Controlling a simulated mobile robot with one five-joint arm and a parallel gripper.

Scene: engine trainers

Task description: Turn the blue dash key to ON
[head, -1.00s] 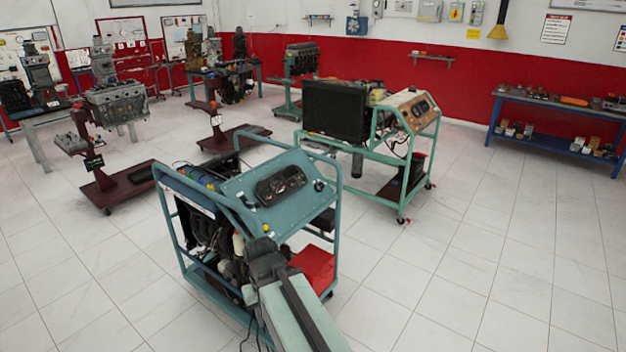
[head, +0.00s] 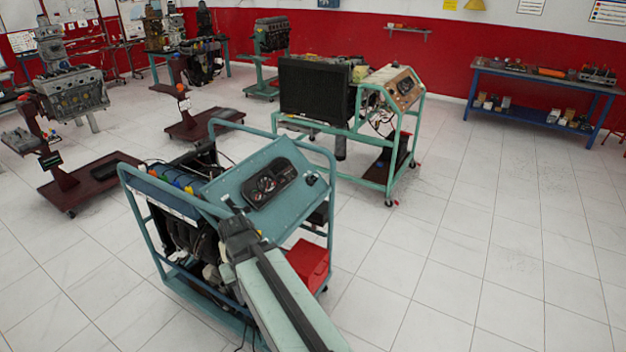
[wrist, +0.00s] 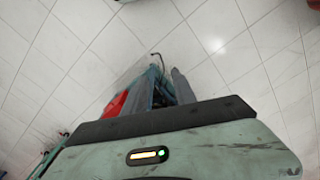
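The blue engine trainer (head: 146,183) stands in front of me, with a sloping blue dash panel (head: 243,207) on top. A dark gauge cluster (head: 270,185) is set in the panel. A small dark knob (head: 311,179), which looks like the key switch, sits right of the cluster; its setting is too small to read. My arm reaches in from the lower right, its end overlapping the panel's lower left edge in the head view. In the wrist view my gripper (wrist: 163,72) has its two grey fingers apart, with nothing held between them. The key cannot be made out there.
A red box (head: 309,264) sits low on the trainer's right side. A second green-framed trainer (head: 364,136) with a radiator stands behind. A blue workbench (head: 540,84) is along the red wall. The tiled floor to the right is clear.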

